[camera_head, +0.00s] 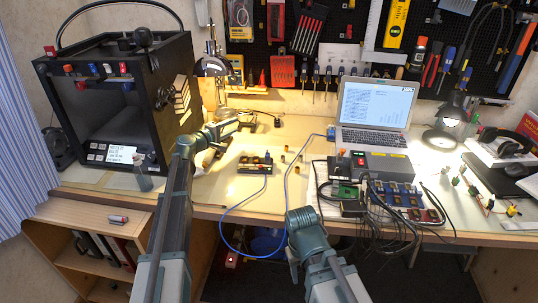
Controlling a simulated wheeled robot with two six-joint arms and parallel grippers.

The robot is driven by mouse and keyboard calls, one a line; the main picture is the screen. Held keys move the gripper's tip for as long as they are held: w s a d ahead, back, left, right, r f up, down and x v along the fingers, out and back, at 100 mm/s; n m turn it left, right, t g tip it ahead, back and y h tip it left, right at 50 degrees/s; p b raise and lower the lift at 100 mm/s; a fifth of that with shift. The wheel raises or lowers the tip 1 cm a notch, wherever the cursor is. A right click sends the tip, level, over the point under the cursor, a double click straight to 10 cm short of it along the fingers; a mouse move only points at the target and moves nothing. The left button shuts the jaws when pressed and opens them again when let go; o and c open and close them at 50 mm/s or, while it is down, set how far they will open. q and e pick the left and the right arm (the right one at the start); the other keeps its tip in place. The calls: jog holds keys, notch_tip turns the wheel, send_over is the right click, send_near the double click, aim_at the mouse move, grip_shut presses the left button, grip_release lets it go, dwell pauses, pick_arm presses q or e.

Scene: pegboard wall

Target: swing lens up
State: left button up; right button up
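A round-headed lens or lamp (213,66) on an upright stand is at the back of the bench, just right of the black printer-like box. I cannot tell for sure that it is the lens. My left arm reaches up from the bottom, and its gripper (236,117) is below and a little right of this round head, apart from it in the picture. Its fingers are too small to show whether they are open or shut. My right arm (305,232) is low in front of the bench edge; its fingertips are not clearly visible.
The black printer-like box (110,95) stands at left. A small board (255,165) with a blue cable lies mid-bench. An open laptop (375,110), a grey box (378,163) and a desk lamp (445,130) are at right. Tools hang on the pegboard (340,50).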

pick_arm(q)
jog(key=s+d+m+g+p, duration=0.1)
jog(key=s+d, duration=0.1)
jog(key=s+d+m+g, duration=0.1)
jog(key=s+d, duration=0.1)
jog(key=d, duration=0.1)
jog(key=s+d+m+g+h+p, duration=0.1)
jog(key=s+d, duration=0.1)
jog(key=d, duration=0.1)
jog(key=shift+f+m+p, duration=0.3)
jog(key=shift+p, duration=0.05)
jog(key=s+d+m+g+p, duration=0.1)
jog(key=s+d, duration=0.1)
jog(key=s+d+f+m+g+p, duration=0.1)
jog(key=s+d, duration=0.1)
jog(key=s, duration=0.1)
jog(key=s+d+m+g+p, duration=0.1)
jog(key=s+d, duration=0.1)
jog(key=shift+s+d+f, duration=0.15)
jog(key=shift+d, duration=0.05)
jog(key=shift+s+d+f+m+g, duration=0.2)
jog(key=shift+s+d+m+g, duration=0.2)
jog(key=shift+s+g, duration=0.15)
